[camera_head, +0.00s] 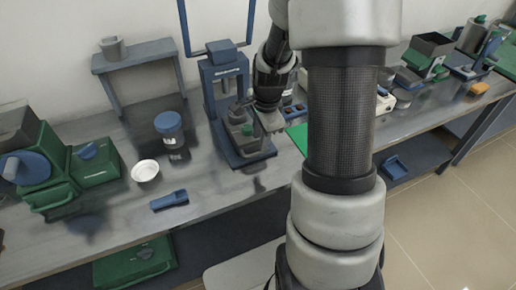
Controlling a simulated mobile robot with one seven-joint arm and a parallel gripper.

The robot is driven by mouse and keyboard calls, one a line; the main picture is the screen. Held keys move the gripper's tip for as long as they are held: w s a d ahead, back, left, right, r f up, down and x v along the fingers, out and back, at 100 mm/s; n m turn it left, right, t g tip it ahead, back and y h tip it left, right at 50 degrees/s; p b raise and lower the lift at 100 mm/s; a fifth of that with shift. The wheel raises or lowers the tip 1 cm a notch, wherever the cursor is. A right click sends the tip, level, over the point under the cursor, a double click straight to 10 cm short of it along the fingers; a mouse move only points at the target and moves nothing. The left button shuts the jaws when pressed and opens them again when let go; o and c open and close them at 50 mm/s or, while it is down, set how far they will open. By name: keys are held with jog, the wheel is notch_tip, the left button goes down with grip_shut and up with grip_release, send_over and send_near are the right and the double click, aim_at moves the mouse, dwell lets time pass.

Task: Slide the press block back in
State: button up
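The blue press (222,93) stands on the bench left of my arm, with a tall blue frame above it.
A dark jar with a blue lid (168,124), a white bowl (145,171) and a blue tool (169,200) lie left of the press. A blue-grey stand (138,58) is behind. Green machines (95,162) are far left. The front bench between tool and press is clear.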

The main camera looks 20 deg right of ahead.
aim_at(259, 154)
jog(key=f, duration=0.3)
jog(key=w+f, duration=0.1)
jog(key=f, duration=0.2)
jog(key=shift+w+f, duration=0.1)
jog(key=shift+w, duration=0.05)
jog(key=shift+c, duration=0.2)
grip_shut()
